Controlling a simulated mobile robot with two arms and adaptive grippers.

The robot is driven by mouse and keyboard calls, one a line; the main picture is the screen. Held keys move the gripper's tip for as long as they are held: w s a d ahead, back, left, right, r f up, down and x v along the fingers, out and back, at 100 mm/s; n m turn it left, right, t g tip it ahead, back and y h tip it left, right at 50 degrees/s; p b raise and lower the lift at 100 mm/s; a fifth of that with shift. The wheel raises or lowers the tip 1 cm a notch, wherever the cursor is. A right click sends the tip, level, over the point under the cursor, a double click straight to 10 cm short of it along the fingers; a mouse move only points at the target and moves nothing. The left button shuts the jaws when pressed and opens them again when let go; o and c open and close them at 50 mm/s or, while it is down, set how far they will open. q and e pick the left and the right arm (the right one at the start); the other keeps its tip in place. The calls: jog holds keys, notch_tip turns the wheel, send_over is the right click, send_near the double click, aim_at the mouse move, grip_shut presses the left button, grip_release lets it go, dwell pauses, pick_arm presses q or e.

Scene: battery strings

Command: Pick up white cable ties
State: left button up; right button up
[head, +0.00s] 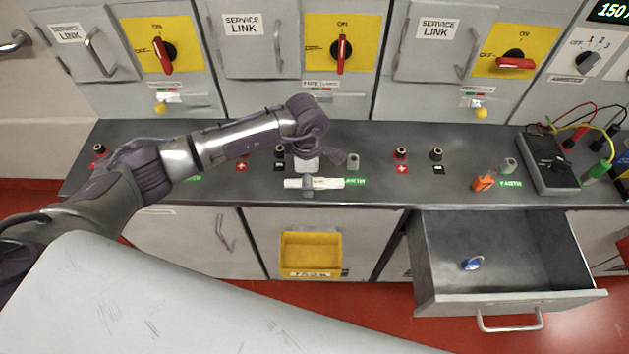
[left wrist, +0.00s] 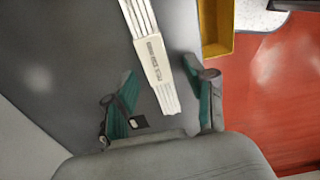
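The white cable ties (head: 328,183) lie as a flat bundle with a printed band on the grey bench top, in the middle of the head view. My left gripper (head: 307,180) is directly over them and hides part of the bundle. In the left wrist view the ties (left wrist: 155,58) run between the two spread green-padded fingers of my left gripper (left wrist: 160,72). The gripper is open, with a clear gap on the left side of the bundle; the right finger is closer to it. I cannot tell whether that finger touches. My right gripper is not in view.
A yellow bin (head: 311,254) hangs on the bench front below the ties. An open drawer (head: 540,230) holds a blue roll. Terminal posts (head: 401,154) and a grey post (head: 353,160) stand near the ties. A meter (head: 549,163) with cables is at the right.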

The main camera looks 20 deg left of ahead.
pick_arm(q)
grip_shut()
jog(key=shift+r, duration=0.15)
